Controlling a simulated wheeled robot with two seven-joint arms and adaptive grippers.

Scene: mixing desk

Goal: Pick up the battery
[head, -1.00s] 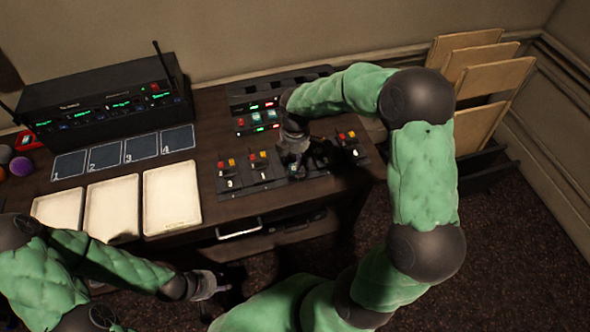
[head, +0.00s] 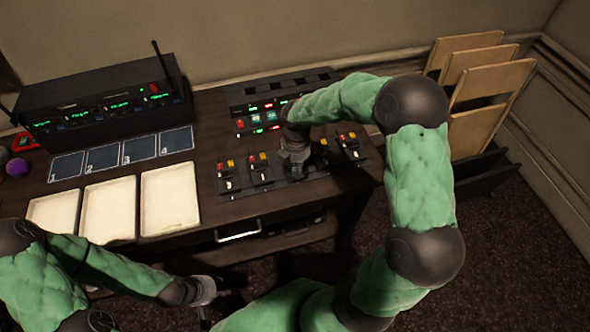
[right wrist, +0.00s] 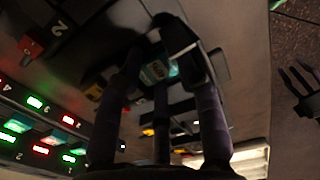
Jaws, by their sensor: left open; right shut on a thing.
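The battery (right wrist: 158,70) shows in the right wrist view as a small piece with a teal, lettered face, mostly hidden between dark fingers. My right gripper (right wrist: 165,48) is shut on it. In the head view my right gripper (head: 295,168) points down at the front row of the desk's control modules, and the battery cannot be made out there. Whether the battery touches the module below cannot be told. My left gripper (head: 228,297) is open and empty, low in front of the desk.
Control modules with red and yellow buttons (head: 258,168) stand close on both sides of the right gripper. White trays (head: 170,200) and numbered dark pads (head: 140,150) lie to the left, before a black radio unit (head: 100,105). Wooden boards (head: 490,85) stand in a rack at right.

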